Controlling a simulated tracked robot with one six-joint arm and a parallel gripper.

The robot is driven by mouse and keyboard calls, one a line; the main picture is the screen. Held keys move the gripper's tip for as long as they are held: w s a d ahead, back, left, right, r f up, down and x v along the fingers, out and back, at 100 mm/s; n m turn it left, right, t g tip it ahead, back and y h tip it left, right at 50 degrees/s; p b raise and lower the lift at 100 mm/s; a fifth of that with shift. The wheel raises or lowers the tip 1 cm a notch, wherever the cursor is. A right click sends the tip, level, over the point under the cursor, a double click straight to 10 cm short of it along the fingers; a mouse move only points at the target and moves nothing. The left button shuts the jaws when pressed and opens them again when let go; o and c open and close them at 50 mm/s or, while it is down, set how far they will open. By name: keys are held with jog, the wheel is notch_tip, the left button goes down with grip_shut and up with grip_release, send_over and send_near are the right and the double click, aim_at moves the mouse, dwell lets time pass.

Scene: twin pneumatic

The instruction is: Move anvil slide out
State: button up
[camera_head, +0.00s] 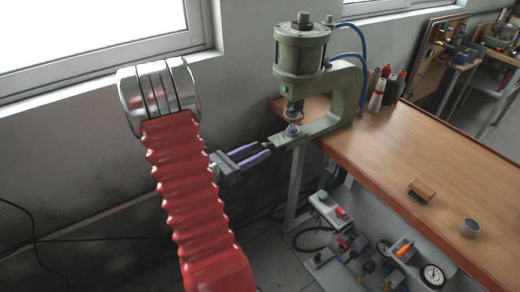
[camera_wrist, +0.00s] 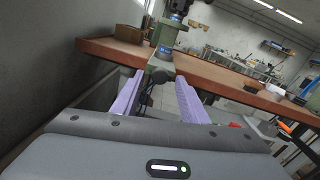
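A green pneumatic press (camera_head: 302,50) stands at the table's left end, with its ram above a low arm. A small blue-and-metal piece (camera_head: 292,130) sits on that arm under the ram; it also shows in the wrist view (camera_wrist: 164,52). I take the low green part (camera_head: 310,128) as holding the anvil slide; the slide's exact outline is hard to tell. My gripper (camera_head: 267,149) has purple fingers pointing at the arm's near end. In the wrist view, my gripper (camera_wrist: 160,80) is open, with a dark knob-like part (camera_wrist: 146,88) seen between the fingers. Contact cannot be told.
A wall and window lie at left.

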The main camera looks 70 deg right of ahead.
jog(key=shift+x, duration=0.8)
grip_shut()
